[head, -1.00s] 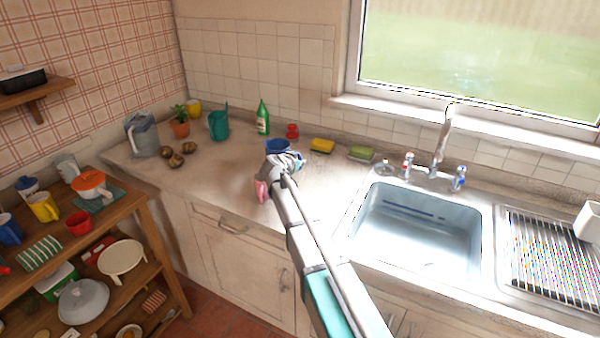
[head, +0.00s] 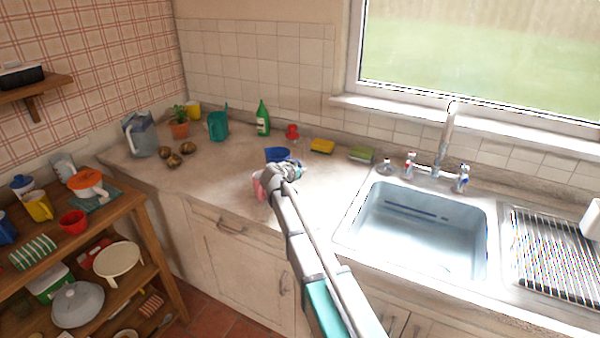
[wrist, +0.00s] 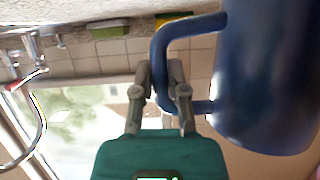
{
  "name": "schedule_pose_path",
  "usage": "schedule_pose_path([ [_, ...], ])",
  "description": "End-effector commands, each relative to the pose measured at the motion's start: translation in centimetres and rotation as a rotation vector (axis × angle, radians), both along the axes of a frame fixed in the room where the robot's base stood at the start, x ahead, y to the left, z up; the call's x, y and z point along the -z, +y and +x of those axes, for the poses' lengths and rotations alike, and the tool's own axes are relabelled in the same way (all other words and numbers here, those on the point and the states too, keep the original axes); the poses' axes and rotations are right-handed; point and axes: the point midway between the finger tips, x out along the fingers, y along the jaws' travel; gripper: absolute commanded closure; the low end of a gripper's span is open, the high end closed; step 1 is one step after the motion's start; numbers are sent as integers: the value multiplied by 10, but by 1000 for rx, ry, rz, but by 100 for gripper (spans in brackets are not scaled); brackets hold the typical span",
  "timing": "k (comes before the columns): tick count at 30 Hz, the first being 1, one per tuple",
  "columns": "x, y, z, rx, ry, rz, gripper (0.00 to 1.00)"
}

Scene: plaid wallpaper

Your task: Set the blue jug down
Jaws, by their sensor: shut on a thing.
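The blue jug (head: 277,154) is over the middle of the worktop, left of the sink, mostly hidden behind my gripper (head: 284,172) in the head view. In the wrist view the jug's dark blue body (wrist: 268,85) fills the right side, with its looped handle to the left. My gripper (wrist: 160,88) is shut on the handle, one finger on either side of it. I cannot tell whether the jug's base touches the worktop (head: 228,175).
A red object (head: 292,131), a yellow sponge (head: 322,146) and a green bottle (head: 263,120) stand behind the jug. A pink item (head: 259,186) is beside my gripper. The sink (head: 415,235) lies to the right. The worktop to the left is clear up to the brown lumps (head: 173,159).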

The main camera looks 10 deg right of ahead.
Motion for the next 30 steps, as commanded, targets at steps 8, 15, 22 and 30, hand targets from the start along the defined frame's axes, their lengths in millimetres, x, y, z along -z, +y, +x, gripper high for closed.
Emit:
schedule_pose_path([
  [8,2,0,0,-1,-2,0,100],
  [15,1,0,0,0,0,0,47],
  [22,1,0,0,0,0,0,47],
  [30,-2,1,-1,0,0,0,47],
])
